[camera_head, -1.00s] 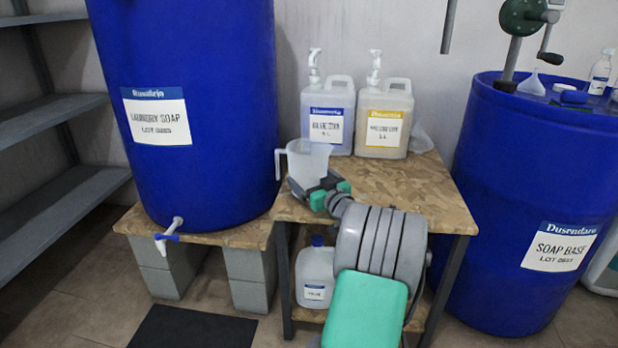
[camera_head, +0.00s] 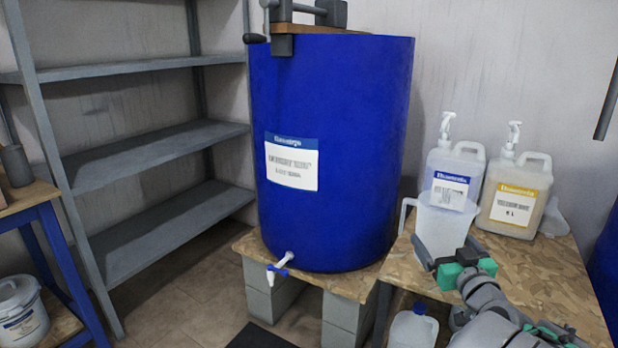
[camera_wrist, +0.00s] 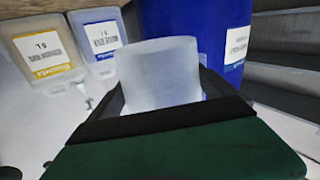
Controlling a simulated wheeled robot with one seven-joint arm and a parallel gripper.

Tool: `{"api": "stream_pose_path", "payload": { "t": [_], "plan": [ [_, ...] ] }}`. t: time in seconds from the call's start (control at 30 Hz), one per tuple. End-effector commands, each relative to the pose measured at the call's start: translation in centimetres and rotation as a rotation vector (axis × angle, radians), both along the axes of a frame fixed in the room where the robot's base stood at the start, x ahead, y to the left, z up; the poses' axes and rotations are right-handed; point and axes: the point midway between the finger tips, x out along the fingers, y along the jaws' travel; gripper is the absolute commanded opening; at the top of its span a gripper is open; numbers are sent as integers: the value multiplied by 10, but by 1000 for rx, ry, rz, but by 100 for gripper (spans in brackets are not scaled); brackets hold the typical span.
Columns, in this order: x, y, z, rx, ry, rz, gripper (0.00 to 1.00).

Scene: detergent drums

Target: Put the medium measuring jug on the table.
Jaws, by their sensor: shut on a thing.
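The measuring jug (camera_head: 441,222) is translucent white and upright, with its handle on the left in the head view. My gripper (camera_head: 445,256) is shut on the jug's lower body, at the left front part of the wooden table (camera_head: 545,272). The jug's base is hidden behind my gripper, so I cannot tell whether it touches the tabletop. In the wrist view the jug (camera_wrist: 162,75) sits between the two dark fingers of my gripper (camera_wrist: 165,100).
Two pump jugs, one blue-labelled (camera_head: 452,172) and one yellow-labelled (camera_head: 514,196), stand behind the measuring jug. A blue drum (camera_head: 335,150) on a low block stand is left of the table. Grey shelves (camera_head: 150,160) are empty. Free tabletop lies to the right.

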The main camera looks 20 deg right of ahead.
Motion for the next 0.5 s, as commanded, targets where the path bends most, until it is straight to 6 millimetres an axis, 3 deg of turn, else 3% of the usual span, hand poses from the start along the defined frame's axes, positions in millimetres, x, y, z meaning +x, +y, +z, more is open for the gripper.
{"api": "stream_pose_path", "payload": {
  "t": [0.13, 0.27, 0.37, 0.5],
  "plan": [
    [-7, 11, -30, 5, 0, -33, 52],
    [2, 42, -41, -1, -2, -11, 52],
    [13, 71, -46, -1, -2, 30, 52],
    [33, 124, -50, -3, -2, 118, 52]
  ]
}}
